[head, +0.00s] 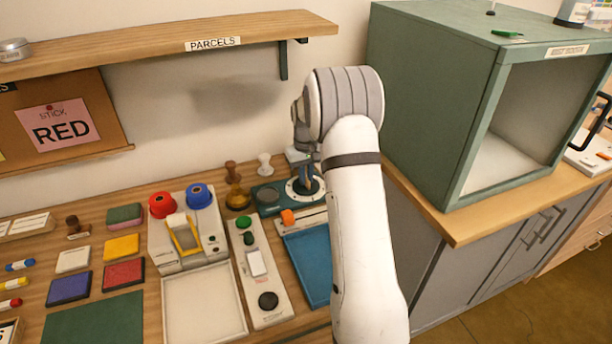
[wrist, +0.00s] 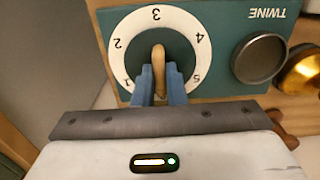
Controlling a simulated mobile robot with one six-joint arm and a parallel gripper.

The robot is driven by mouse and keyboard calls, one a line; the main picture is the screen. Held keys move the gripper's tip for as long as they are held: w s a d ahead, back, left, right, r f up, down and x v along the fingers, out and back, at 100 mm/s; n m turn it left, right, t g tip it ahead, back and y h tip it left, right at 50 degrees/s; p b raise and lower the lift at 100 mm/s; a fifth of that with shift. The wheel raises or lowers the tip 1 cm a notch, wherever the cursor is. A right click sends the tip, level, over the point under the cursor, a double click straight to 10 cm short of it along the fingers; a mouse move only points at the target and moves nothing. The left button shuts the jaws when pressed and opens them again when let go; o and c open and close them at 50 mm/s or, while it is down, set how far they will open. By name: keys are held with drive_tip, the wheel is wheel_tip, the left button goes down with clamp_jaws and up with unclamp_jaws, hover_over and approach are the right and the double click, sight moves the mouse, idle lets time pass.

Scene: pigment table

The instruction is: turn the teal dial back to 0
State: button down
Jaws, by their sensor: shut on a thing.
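The teal dial panel (wrist: 216,20), lettered TWINE upside down, fills the top of the wrist view. Its white ring (wrist: 177,22) shows the numbers 1 to 5; the bottom of the ring is hidden behind my fingers. A wooden handle (wrist: 158,62) stands at the ring's centre. My gripper (wrist: 161,82) has its two blue fingers shut on this handle, one on each side. I cannot tell which end of the handle is the pointer. In the head view, the panel (head: 267,198) lies on the bench with my gripper (head: 305,183) above the ring.
A round metal lid (wrist: 259,58) and a brass pot (wrist: 303,72) are right of the dial in the wrist view. In the head view, a blue tray (head: 308,262) lies in front of the panel and a green cabinet (head: 430,95) stands to the right.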

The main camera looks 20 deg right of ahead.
drive_tip(key=c, duration=1.5)
unclamp_jaws()
drive_tip(key=shift+r, duration=3.95)
drive_tip(key=s+a+r+t, duration=0.1)
drive_tip(key=s+a+r, duration=0.35)
drive_tip(key=s, duration=0.25)
drive_tip(key=s+a+r, duration=0.3)
drive_tip(key=s+r, duration=0.2)
drive_tip(key=s, duration=0.2)
drive_tip(key=shift+t, duration=0.8)
drive_tip(key=s+a, duration=0.2)
drive_tip(key=s, duration=0.4)
drive_tip(key=s+a+f+p, duration=0.1)
drive_tip(key=s, duration=0.6)
drive_tip(key=s+a, duration=0.2)
drive_tip(key=s, duration=0.5)
drive_tip(key=shift+s+a+f+p, duration=0.2)
drive_tip(key=shift+a+f+p, duration=0.05)
drive_tip(key=shift+a+p, duration=0.1)
